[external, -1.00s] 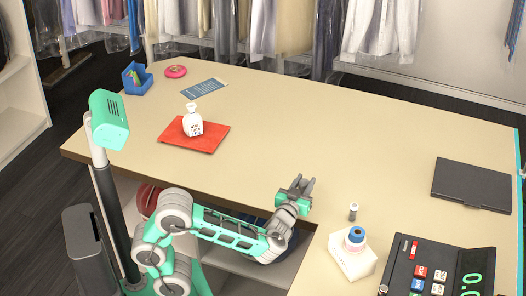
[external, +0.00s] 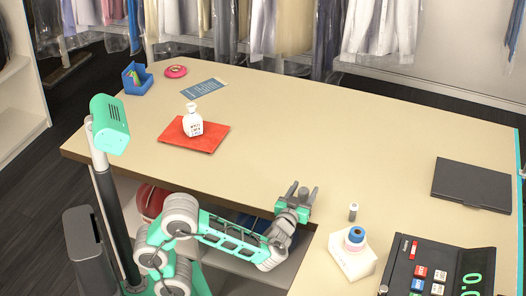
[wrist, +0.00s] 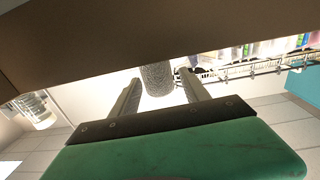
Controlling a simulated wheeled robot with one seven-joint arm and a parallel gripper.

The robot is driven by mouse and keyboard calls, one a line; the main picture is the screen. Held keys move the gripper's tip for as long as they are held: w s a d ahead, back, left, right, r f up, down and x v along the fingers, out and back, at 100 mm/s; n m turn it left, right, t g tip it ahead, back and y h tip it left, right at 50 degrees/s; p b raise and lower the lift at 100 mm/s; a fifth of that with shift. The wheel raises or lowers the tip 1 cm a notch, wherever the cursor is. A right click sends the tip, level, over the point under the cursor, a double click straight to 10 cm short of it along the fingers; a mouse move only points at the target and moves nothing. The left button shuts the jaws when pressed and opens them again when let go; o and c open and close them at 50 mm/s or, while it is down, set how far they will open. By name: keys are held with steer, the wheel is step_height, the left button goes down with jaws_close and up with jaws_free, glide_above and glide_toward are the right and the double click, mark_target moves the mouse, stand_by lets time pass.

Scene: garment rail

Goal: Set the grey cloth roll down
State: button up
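The grey cloth roll (wrist: 157,79) shows in the wrist view as a speckled grey cylinder between my two fingers, with a narrow gap on each side. One end is hidden behind the brown edge of the table. My gripper (external: 303,192) is open at the table's near edge, fingers pointing over the tabletop. In the external view a small dark grey shape sits between the fingers and seems to be the roll. In the wrist view my gripper (wrist: 160,92) has its fingers spread around the roll. Whether the roll's base touches the tabletop is hidden.
The beige table (external: 330,140) is clear ahead of my gripper. To its right stand a small grey cylinder (external: 353,212), a white block with a blue spool (external: 355,237) and a till (external: 440,270). A white bottle (external: 192,121) stands on a red mat (external: 212,138).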

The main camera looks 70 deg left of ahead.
mark_target(302, 195)
steer(key=shift+r+p, duration=0.15)
steer(key=shift+p, duration=0.25)
steer(key=shift+s+d, duration=0.15)
steer(key=shift+d, duration=0.05)
steer(key=v, duration=0.3)
steer(key=b+v, duration=0.1)
steer(key=v, duration=0.2)
steer(key=shift+s+d+f, duration=0.2)
steer(key=shift+d, duration=0.05)
steer(key=shift+o, duration=0.5)
steer(key=shift+s+d, duration=0.15)
steer(key=shift+s, duration=0.2)
